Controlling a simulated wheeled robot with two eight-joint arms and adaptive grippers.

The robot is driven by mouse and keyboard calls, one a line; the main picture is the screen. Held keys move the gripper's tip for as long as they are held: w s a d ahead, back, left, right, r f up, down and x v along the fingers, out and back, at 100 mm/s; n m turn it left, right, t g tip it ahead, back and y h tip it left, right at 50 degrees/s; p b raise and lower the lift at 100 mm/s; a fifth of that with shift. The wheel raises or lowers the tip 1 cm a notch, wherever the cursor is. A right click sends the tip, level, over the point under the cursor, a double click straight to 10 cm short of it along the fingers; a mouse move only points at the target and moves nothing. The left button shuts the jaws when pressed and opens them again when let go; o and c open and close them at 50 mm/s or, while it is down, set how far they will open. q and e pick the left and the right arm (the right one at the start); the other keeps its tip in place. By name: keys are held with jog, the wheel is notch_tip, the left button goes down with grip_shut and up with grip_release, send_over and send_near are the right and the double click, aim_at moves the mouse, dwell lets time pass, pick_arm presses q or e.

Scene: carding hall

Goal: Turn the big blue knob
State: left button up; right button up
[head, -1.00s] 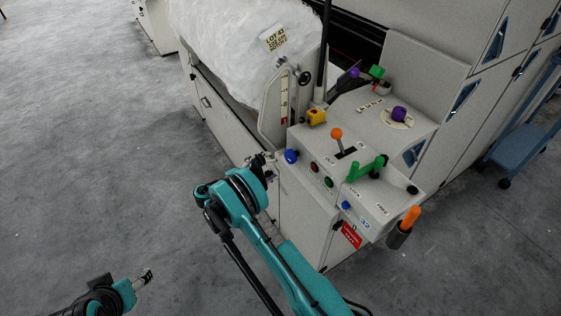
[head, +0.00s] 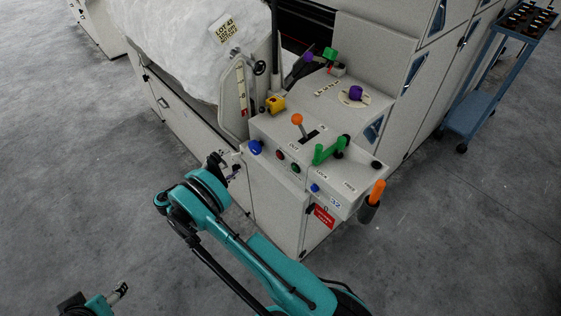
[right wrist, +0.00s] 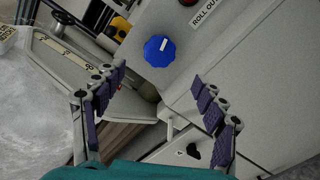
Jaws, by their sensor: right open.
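The big blue knob (head: 255,147) sits on the left end of the control console's sloping front face. In the right wrist view the knob (right wrist: 159,50) is a faceted blue disc with a white mark, beyond the fingertips and above the middle. My right gripper (head: 231,167) is just left of and below the knob in the head view, apart from it. In the right wrist view its two dark-padded fingers (right wrist: 160,82) are spread wide with nothing between them. My left gripper (head: 121,289) is low at the left, far from the console; its finger opening is too small to judge.
The console (head: 300,205) also bears red and green buttons, an orange-topped lever (head: 297,120), a green handle (head: 330,150), a small blue knob (head: 315,188) and a purple knob (head: 355,93). A blue cart (head: 470,120) stands right. The floor at left is clear.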

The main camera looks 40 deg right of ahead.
aim_at(252, 149)
jog(key=d+n, duration=0.1)
jog(key=d, duration=0.2)
jog(key=d+n, duration=0.2)
jog(key=d, duration=0.1)
jog(key=d+n, duration=0.1)
jog(key=d, duration=0.3)
jog(key=shift+w+r+n, duration=0.1)
jog(key=shift+w+n, duration=0.1)
jog(key=shift+n, duration=0.1)
jog(key=shift+w+d+r, duration=0.1)
jog(key=shift+d, duration=0.4)
jog(key=c, duration=1.1)
